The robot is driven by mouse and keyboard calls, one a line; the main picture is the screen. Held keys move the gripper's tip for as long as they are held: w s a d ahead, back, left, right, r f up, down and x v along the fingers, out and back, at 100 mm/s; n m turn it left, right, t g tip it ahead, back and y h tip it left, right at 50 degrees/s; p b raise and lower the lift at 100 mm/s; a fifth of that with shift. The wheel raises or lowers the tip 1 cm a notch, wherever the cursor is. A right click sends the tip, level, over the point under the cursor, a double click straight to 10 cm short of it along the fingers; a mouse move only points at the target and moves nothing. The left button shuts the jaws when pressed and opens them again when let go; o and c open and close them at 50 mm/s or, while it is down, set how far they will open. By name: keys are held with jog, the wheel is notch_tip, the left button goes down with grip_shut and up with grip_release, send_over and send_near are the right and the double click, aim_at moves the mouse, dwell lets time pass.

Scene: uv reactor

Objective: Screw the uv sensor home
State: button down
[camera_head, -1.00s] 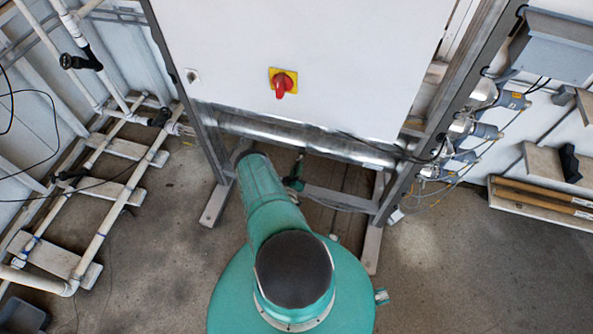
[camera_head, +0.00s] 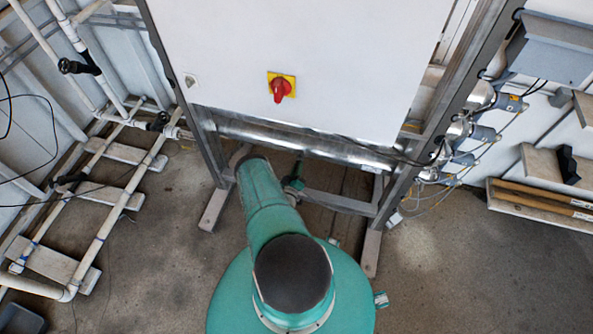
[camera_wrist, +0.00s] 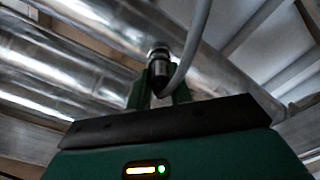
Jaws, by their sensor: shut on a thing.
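The uv sensor (camera_wrist: 159,68) shows in the wrist view as a small dark cylinder with a metallic collar on top and a grey cable at its right. My gripper (camera_wrist: 160,86) is shut on it, one green finger on each side. The sensor points up toward the shiny steel reactor tube (camera_wrist: 60,65); I cannot tell whether its thread is engaged. In the head view the steel tube (camera_head: 300,143) runs across below the white cabinet. My gripper (camera_head: 300,165) is small there, just under the tube, and the sensor cannot be made out.
The white cabinet (camera_head: 300,60) with a red and yellow switch (camera_head: 281,87) hangs in a metal frame (camera_head: 370,240). White pipes (camera_head: 115,210) stand at left. Valves and cables (camera_head: 475,132) are at right, near a wooden shelf (camera_head: 540,200). Bare floor lies on both sides.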

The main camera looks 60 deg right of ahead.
jog(key=shift+d, duration=0.15)
jog(key=m, duration=0.3)
jog(key=shift+m, duration=1.2)
jog(key=shift+m, duration=2.6)
jog(key=shift+m+g, duration=0.3)
jog(key=shift+m, duration=0.5)
jog(key=m, duration=0.3)
jog(key=shift+m, duration=0.4)
